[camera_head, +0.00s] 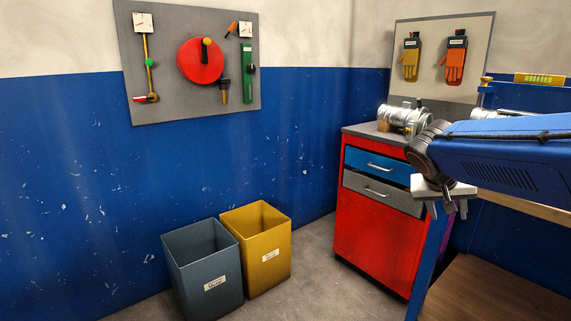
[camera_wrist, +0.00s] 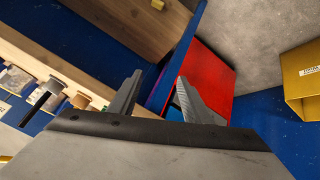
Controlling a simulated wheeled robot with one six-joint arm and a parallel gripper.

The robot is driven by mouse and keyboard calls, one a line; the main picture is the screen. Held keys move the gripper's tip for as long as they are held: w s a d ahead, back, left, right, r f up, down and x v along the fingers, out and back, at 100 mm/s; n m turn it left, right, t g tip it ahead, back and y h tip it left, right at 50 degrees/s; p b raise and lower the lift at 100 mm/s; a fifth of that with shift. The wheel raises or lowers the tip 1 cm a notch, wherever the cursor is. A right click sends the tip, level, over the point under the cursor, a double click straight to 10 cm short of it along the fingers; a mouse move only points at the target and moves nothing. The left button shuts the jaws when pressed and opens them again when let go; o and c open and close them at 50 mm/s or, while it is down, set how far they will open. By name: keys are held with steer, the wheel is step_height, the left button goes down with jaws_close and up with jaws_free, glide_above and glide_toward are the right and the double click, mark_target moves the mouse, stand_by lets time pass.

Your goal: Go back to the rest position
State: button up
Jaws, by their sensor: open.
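My gripper (camera_head: 447,208) hangs from the end of my blue arm at the right of the head view, in front of the red cabinet. Its jaws point down and are apart. In the wrist view my gripper (camera_wrist: 155,95) shows two grey fingers spread wide with nothing between them. Part of the red cabinet and a blue table leg show beyond the fingers.
A red cabinet (camera_head: 370,237) with drawers bears a metal duct part (camera_head: 404,117). A workbench (camera_head: 525,206) stands at the right, close to my arm. A grey bin (camera_head: 203,269) and a yellow bin (camera_head: 256,247) stand left on open floor. Boards hang on the walls.

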steer(key=s+a+f+n+y, duration=0.1)
steer(key=s+a+f+y, duration=0.1)
steer(key=s+a+f, duration=0.2)
steer(key=s+a+f+n+y, duration=0.2)
steer(key=s+a+f, duration=0.2)
steer(key=s, duration=0.7)
steer(key=s+a+f+n+y, duration=0.2)
steer(key=s+a+f, duration=0.2)
steer(key=s, duration=0.4)
steer(key=shift+s+f, duration=0.15)
steer(key=shift+f, duration=0.1)
